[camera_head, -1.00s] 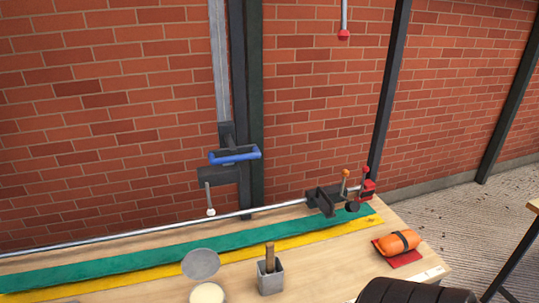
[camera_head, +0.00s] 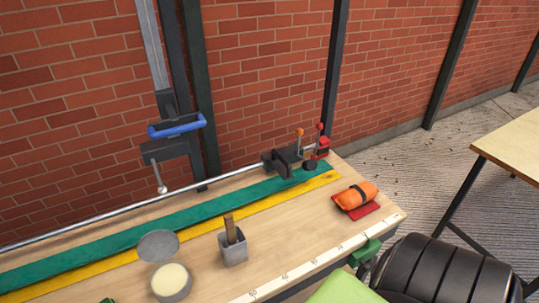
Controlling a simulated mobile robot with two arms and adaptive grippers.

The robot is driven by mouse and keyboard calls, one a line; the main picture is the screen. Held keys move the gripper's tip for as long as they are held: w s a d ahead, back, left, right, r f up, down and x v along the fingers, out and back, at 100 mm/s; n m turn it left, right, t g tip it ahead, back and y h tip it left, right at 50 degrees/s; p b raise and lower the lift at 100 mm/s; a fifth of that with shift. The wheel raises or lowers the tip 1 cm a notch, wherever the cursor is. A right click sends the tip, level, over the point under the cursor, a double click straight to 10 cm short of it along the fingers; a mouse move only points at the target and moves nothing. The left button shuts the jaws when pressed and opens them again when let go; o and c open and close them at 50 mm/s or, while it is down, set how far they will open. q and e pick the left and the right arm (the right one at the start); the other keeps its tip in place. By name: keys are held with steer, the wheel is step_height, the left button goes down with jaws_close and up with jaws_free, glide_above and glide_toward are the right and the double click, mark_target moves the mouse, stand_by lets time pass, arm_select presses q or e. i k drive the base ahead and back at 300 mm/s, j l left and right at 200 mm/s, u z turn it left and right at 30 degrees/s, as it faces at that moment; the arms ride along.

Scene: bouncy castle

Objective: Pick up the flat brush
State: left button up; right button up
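A wooden handle (camera_head: 230,228) stands tilted in a small grey square cup (camera_head: 234,252) on the workbench (camera_head: 300,225). It may be the flat brush, but its lower end is hidden inside the cup, so I cannot tell. Left of the cup is an open round tin (camera_head: 171,281) with pale yellowish contents. A grey round disc (camera_head: 158,245), perhaps its lid, lies behind the tin. Neither of my grippers is in view.
Green (camera_head: 130,235) and yellow (camera_head: 110,262) strips and a long metal bar clamp (camera_head: 130,218) run along the bench's back. An orange roll (camera_head: 356,195) lies on a red cloth at right. A black ribbed padded object (camera_head: 440,270) and a light green one (camera_head: 343,289) stand in front.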

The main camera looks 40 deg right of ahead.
mark_target(228, 221)
steer(key=i+z, duration=0.1)
steer(key=z, duration=0.25)
steer(key=l+z, duration=0.1)
steer(key=z, duration=0.25)
steer(key=i+z, duration=0.15)
steer(key=z, duration=0.2)
steer(key=u, duration=2)
steer(key=z, duration=2)
